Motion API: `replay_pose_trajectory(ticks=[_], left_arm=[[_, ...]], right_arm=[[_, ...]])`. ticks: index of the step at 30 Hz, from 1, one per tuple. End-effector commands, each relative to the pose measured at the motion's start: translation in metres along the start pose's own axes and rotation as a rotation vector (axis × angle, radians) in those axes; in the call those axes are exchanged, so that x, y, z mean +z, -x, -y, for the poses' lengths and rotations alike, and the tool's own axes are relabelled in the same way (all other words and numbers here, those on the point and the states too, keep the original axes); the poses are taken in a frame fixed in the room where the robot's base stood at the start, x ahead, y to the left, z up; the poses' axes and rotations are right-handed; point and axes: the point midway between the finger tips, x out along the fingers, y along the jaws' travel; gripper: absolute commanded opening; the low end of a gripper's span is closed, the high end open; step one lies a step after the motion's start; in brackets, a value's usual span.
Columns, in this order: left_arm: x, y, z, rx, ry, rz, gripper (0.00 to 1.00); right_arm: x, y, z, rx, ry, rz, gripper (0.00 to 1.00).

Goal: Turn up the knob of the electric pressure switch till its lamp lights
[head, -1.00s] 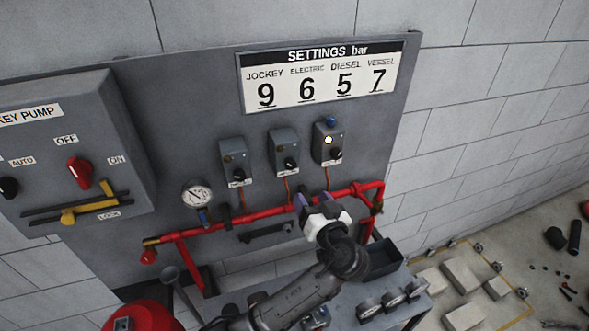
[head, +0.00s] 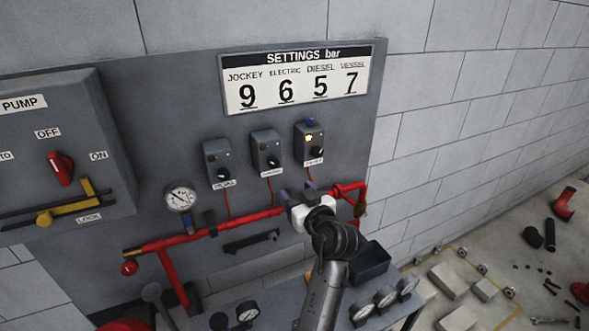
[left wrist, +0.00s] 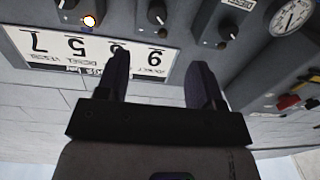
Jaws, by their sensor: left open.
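The electric pressure switch looks to be the middle (head: 266,150) of three small grey boxes on the panel, going by the order on the settings sign. Its black knob (head: 273,160) faces out and its lamp is dark. In the left wrist view, which is upside down, the middle knob (left wrist: 158,15) is beyond the fingers. My left gripper (head: 296,190) is open and empty, below and slightly right of the middle box, apart from the knob. Its two fingers (left wrist: 158,75) also show in the left wrist view. My right gripper is not in view.
The right-hand switch box (head: 309,142) has a lit lamp. The left-hand box (head: 217,162) stands beside the middle one. A red pipe (head: 235,222) runs below the boxes, near my gripper. The settings sign (head: 297,78) is above. A pump control box (head: 60,150) sticks out at left.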

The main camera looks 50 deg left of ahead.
Motion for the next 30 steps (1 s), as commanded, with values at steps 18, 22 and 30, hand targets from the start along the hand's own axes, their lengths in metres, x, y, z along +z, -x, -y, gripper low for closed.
replay_pose_trajectory(ticks=[18,22,30], left_arm=[[-0.007,-0.092,-0.004,0.013,-0.009,-0.020,0.61],[-0.007,-0.111,-0.004,0.013,-0.009,-0.019,0.61],[-0.006,-0.133,-0.004,0.014,-0.008,-0.019,0.61]], right_arm=[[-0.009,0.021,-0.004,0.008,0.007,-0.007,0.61],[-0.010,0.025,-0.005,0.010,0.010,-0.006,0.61],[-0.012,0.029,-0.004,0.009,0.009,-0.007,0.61]])
